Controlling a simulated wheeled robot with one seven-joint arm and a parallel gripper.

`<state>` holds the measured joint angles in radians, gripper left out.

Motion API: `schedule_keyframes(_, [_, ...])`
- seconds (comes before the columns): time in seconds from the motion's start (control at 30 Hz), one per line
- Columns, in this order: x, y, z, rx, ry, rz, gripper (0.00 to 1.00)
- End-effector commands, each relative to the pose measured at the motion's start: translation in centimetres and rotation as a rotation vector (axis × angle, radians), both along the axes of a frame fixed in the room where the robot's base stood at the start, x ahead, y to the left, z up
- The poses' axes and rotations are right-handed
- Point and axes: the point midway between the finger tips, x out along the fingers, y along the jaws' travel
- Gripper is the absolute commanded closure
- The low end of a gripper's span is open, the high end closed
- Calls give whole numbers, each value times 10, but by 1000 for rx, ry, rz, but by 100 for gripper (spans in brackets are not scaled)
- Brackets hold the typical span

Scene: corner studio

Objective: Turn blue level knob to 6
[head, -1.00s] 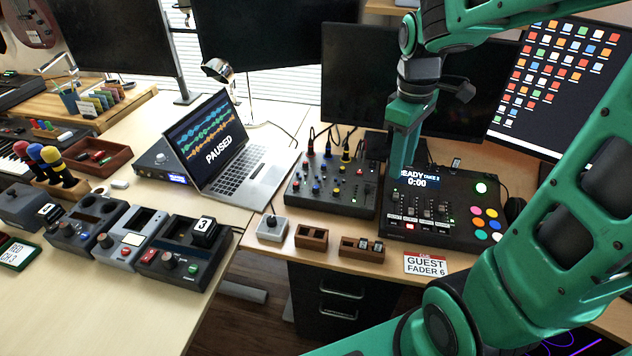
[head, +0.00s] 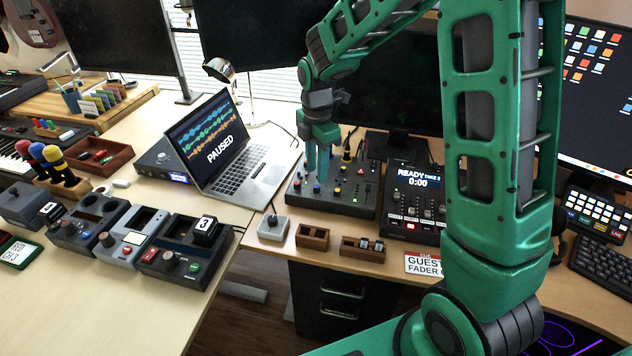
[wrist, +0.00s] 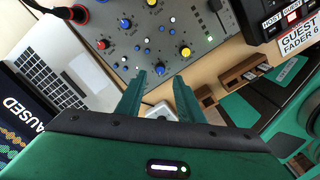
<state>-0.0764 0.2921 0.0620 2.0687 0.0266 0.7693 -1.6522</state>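The mixer (head: 352,207) lies on the desk right of the laptop, its panel covered with small knobs. My gripper (head: 317,166) points down over the left-middle part of the mixer. In the wrist view my gripper (wrist: 160,86) has its fingers apart with nothing between them. The fingers hide part of the panel.
The laptop (head: 222,150) stands left of the mixer. Cables with upright plugs (head: 346,150) rise at its back edge. A fader console (head: 412,205) stands close on the right. A small grey knob box (head: 273,228) and wooden holders (head: 312,237) line the front.

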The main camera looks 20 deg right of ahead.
Motion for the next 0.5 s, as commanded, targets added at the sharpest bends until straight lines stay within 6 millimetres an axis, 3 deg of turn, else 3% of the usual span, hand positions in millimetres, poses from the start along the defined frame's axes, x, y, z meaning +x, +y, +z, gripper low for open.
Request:
schedule_keyframes(0.2, [-1,-1,-35,-1,3,-2,66])
schedule_keyframes(0.5, [0,-1,-53,0,0,-3,66])
